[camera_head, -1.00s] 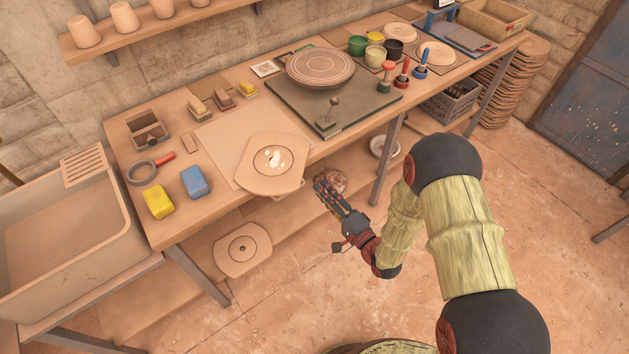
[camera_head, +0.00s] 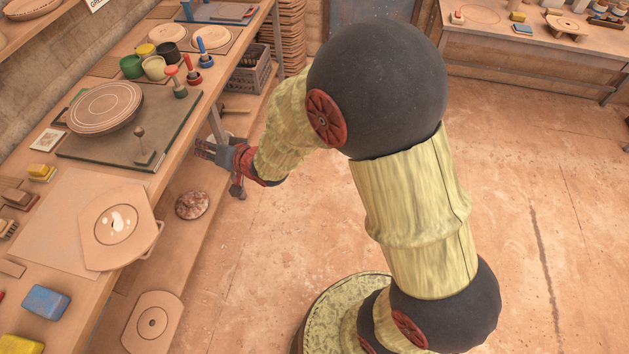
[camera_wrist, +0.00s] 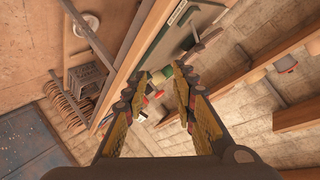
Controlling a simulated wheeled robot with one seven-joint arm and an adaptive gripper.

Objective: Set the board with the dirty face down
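A light wooden board (camera_head: 93,247) with clipped corners lies on the bench over a paper sheet, its right end sticking out past the front edge. The face with white blotches (camera_head: 122,221) inside a ring points up. Something pale shows just under its overhanging end; I cannot tell what. A similar board (camera_head: 150,342) with a dark centre hole lies on the lower shelf. My gripper (camera_head: 200,149) is in front of the bench, to the right of the blotched board and apart from it. In the wrist view my gripper (camera_wrist: 163,98) has its fingers spread with nothing between them.
On the bench, a round disc (camera_head: 104,107) rests on a dark green plate (camera_head: 177,140). Cups, coloured stamps (camera_head: 194,74) and sponges (camera_head: 45,301) stand around. A bench leg (camera_head: 217,122) is near my gripper. The floor to the right is clear.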

